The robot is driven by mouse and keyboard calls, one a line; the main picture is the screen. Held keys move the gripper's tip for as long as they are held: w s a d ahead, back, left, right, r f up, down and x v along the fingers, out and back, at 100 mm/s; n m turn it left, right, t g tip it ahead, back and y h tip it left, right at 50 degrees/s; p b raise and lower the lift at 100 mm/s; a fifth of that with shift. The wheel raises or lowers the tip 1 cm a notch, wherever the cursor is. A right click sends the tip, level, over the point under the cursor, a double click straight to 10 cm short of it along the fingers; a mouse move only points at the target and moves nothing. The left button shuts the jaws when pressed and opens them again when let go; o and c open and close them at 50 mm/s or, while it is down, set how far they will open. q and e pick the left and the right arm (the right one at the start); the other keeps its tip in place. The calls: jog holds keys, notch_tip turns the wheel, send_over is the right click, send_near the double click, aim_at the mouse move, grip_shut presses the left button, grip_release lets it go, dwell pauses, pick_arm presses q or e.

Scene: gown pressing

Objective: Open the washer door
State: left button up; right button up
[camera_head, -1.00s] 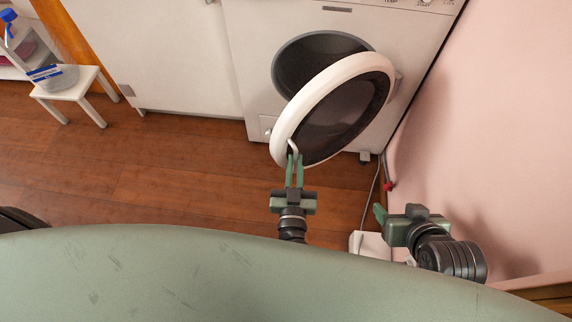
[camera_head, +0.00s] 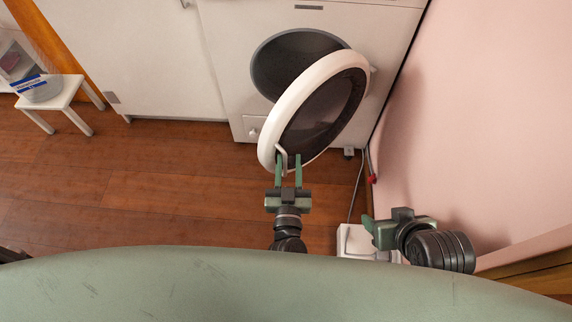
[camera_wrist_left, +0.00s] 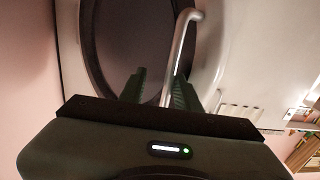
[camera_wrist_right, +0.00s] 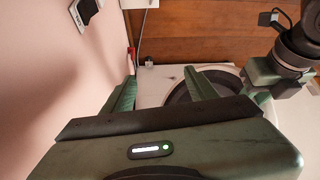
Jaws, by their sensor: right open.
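The white washer (camera_head: 385,35) stands at the back. Its round door (camera_head: 265,140), a white ring with dark glass, stands partly open, swung out from the dark drum opening (camera_head: 268,70). The door's metal handle (camera_head: 281,153) is at the near left of the ring. My left gripper (camera_head: 288,160) is at the handle with its fingers spread. In the left wrist view the handle (camera_wrist_left: 180,55) runs between the fingers, closer to the right one. My right gripper (camera_head: 370,225) is open and empty, low on the right, apart from the door.
A pink wall (camera_head: 480,120) is close on the right of the washer. A cable and a white box (camera_head: 355,240) lie near my right gripper. The wooden floor (camera_head: 150,190) left of the door is clear.

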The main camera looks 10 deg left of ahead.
pick_arm(q)
jog(key=shift+s+a+f, duration=0.1)
jog(key=shift+a, duration=0.05)
jog(key=s+p, duration=0.1)
jog(key=s, duration=0.6)
jog(key=shift+s+d, duration=0.35)
jog(key=shift+s, duration=0.05)
pick_arm(e)
jog(key=s+g, duration=0.1)
jog(key=s, duration=0.2)
jog(key=s+d+f+g, duration=0.1)
jog(key=s, duration=0.1)
jog(key=shift+d+g+h, duration=0.1)
jog(key=shift+g+h, duration=0.2)
